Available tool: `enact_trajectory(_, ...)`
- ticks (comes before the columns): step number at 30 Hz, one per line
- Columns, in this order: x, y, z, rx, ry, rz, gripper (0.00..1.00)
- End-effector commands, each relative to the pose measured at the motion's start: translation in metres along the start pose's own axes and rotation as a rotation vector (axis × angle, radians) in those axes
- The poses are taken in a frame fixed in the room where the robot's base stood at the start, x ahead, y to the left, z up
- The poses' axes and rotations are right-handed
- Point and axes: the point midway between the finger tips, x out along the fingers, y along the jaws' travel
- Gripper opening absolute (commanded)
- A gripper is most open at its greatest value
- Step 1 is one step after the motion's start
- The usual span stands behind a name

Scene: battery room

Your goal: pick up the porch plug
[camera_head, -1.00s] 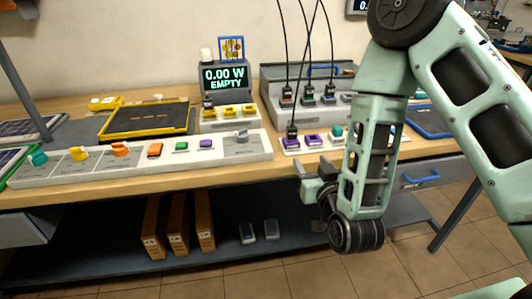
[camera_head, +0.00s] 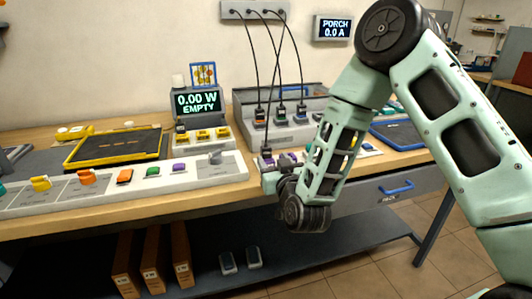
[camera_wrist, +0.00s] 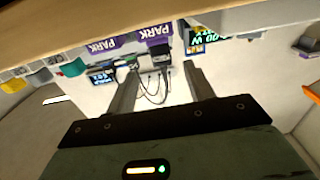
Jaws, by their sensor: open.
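Several dark plugs hang on black cables in the head view; I cannot read a porch label on any. One black plug (camera_head: 267,152) stands in a purple PARK socket at the bench's front edge. It also shows in the wrist view (camera_wrist: 160,49), ahead between my fingers and apart from them. Other plugs (camera_head: 281,111) sit in the grey panel behind. My gripper (camera_head: 269,180) is open and empty, just in front of and below the front plug. The wall display reading PORCH 0.0 A (camera_head: 334,27) is at upper right.
A second purple PARK socket (camera_wrist: 102,45) is beside the first. The white switch strip (camera_head: 190,174) lies left of my gripper. The drawer with a blue handle (camera_head: 396,188) is at right.

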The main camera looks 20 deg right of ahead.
Motion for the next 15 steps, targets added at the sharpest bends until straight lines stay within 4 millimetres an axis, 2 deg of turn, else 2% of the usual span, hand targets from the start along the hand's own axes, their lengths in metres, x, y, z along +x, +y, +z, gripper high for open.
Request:
enact_trajectory(3,0.013,0.0,0.0,0.001,0.0,0.0,0.53)
enact_trajectory(8,0.022,0.0,0.001,0.001,-0.001,0.0,0.53)
enact_trajectory(15,0.056,-0.002,0.003,0.002,0.0,0.001,0.53)
